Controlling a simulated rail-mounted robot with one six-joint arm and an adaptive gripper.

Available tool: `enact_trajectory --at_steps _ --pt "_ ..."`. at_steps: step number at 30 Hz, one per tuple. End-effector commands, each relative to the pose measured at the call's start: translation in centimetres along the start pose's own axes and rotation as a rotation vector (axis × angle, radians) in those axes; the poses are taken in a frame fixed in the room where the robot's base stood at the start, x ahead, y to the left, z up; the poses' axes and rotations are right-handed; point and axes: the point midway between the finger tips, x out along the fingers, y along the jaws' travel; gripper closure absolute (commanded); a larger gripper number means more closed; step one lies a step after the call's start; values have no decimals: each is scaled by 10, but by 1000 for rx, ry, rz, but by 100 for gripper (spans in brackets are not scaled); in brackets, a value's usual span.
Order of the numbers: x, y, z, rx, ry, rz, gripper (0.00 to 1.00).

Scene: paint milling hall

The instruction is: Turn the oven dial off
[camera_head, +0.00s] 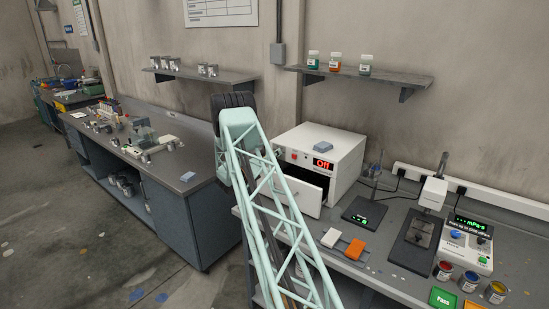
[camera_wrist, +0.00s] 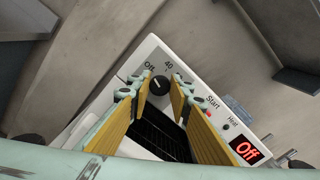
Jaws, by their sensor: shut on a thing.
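The white oven (camera_head: 345,150) stands on the right bench, and its red display (camera_head: 323,163) reads "Off". In the wrist view the display (camera_wrist: 245,151) also reads "Off". The black oven dial (camera_wrist: 159,86) sits on the front panel, near the printed "Off" and "40" marks. It carries a small white mark, too small to tell exactly where it points. My gripper (camera_wrist: 160,82) has its yellow-padded fingers on both sides of the dial and is shut on it. In the head view my arm hides the dial and most of the gripper.
The oven door (camera_head: 301,196) hangs open below the panel, with a dark interior. A stand (camera_head: 420,225) and several paint cans are to the right. A shelf (camera_head: 385,77) is above.

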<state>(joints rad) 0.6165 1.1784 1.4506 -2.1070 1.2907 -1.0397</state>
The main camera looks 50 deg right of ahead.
Motion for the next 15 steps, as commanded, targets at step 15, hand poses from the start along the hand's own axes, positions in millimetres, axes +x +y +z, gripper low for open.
enact_trajectory --at_steps 15 --pt "0 0 0 -55 0 0 92"
